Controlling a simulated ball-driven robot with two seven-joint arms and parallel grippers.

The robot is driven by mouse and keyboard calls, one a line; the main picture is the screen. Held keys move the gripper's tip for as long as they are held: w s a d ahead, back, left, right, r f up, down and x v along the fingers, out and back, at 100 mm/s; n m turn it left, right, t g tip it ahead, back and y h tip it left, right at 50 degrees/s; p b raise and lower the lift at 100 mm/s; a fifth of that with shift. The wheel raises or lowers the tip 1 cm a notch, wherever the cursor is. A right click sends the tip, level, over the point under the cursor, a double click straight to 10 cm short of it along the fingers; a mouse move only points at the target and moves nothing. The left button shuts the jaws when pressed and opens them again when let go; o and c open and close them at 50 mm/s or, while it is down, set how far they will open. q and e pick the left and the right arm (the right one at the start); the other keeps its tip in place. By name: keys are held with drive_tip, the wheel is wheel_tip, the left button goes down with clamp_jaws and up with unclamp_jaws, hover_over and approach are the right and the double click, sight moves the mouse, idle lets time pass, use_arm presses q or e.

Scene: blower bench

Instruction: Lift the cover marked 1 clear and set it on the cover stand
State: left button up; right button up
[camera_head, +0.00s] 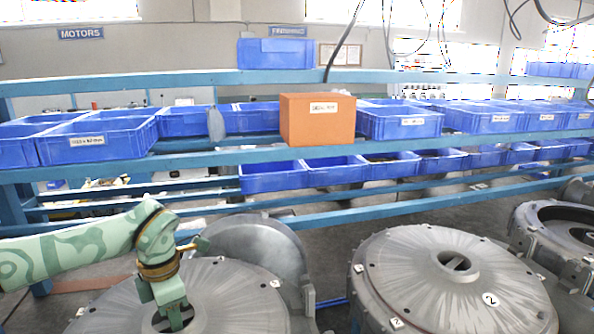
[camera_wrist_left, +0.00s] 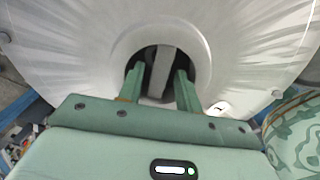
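A grey round cover (camera_head: 235,295) with a central hole lies under my left gripper at the lower left of the head view. My left gripper (camera_head: 173,318) points down at the hole. In the wrist view its fingers (camera_wrist_left: 160,75) are apart, one on each side of the bar, with narrow gaps visible. A second grey cover (camera_head: 420,270), marked 2, lies to the right. I cannot identify the cover stand. My right gripper is out of view.
A grey disc-shaped housing (camera_head: 245,245) stands behind the left cover. An open round housing (camera_head: 565,235) is at the far right. A blue rack (camera_head: 225,158) with several blue bins and an orange box (camera_head: 317,119) runs across behind. A floor gap separates the two covers.

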use_arm(q)
clamp_jaws()
drive_tip(key=shift+w+r, duration=0.1)
drive_tip(key=shift+r+p, duration=0.4)
drive_tip(key=shift+p, duration=0.2)
drive_tip(key=shift+p, duration=0.45)
idle(1.3)
drive_tip(key=shift+r+p, duration=0.4)
drive_tip(key=shift+p, duration=0.05)
drive_tip(key=shift+d+t+y+p, duration=0.1)
drive_tip(key=shift+t+y+p, duration=0.2)
drive_tip(key=shift+t, duration=0.1)
idle(1.0)
drive_tip(key=shift+r+p, duration=0.45)
drive_tip(key=shift+r, duration=0.1)
idle(0.6)
